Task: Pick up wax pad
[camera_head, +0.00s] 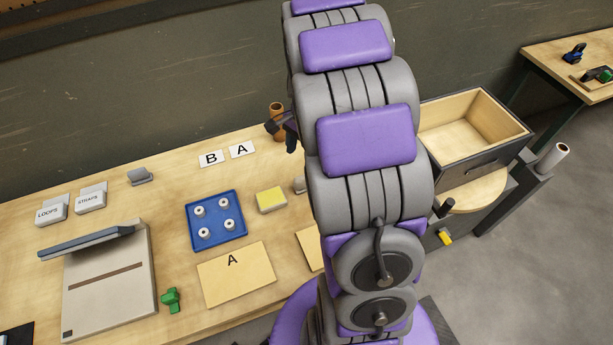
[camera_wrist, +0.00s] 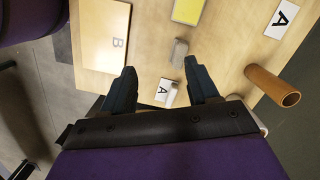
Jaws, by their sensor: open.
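A yellow pad (camera_head: 271,199) in a pale frame, which looks like the wax pad, lies flat on the workbench, right of the blue tray. It also shows at the top edge of the wrist view (camera_wrist: 187,11), partly cut off. My gripper (camera_wrist: 160,70) is open and empty above the bench, with the pad beyond its fingertips and apart from them. A small grey block (camera_wrist: 179,52) lies nearer, just beyond the gap between the fingers. In the head view, my arm hides most of my gripper; a dark part of it (camera_head: 290,130) shows beside the arm.
The blue tray (camera_head: 190,212) holds several white spools. A brown cylinder (camera_wrist: 272,85) stands near the bench edge. Cards marked A (camera_head: 242,149) and B (camera_head: 211,158) lie at the back. A board marked A (camera_head: 238,280) lies in front. An open wooden drawer (camera_head: 470,165) is at right.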

